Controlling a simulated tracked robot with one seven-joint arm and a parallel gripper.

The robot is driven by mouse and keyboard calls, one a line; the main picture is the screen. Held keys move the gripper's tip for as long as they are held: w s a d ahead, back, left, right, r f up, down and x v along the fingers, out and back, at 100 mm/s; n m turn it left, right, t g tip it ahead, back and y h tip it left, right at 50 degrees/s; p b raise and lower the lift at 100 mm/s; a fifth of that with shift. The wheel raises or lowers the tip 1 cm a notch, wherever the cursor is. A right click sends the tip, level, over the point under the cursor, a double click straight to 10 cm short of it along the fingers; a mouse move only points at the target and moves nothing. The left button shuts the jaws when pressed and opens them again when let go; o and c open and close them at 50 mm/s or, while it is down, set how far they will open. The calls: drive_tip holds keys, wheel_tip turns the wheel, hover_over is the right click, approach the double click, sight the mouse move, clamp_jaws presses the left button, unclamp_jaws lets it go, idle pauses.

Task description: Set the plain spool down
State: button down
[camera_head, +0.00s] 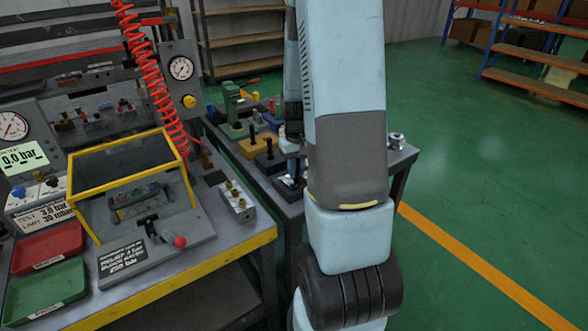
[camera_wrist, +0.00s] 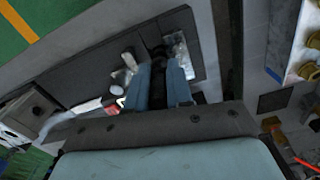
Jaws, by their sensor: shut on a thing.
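My gripper (camera_wrist: 159,88) shows in the wrist view with its two pale blue fingers shut on a dark, narrow spool (camera_wrist: 158,70). The spool lies between the fingers and points away from the wrist. Its far end is over or near a dark grey tray (camera_wrist: 85,78) with a shiny metal piece (camera_wrist: 178,50) beside it. I cannot tell whether the spool touches anything beneath, and its surface detail is too dark to read. In the head view my arm covers most of the gripper and the spool.
A metal valve block with brass fittings (camera_head: 237,201) stands on the near bench's right side. A yellow-framed test box (camera_head: 128,183), red tray (camera_head: 47,246) and green tray (camera_head: 46,292) are further left. Small fixtures, including a green press (camera_head: 233,108), crowd the rear bench.

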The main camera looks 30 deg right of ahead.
drive_tip(key=shift+f, duration=0.1)
drive_tip(key=c, duration=1)
unclamp_jaws()
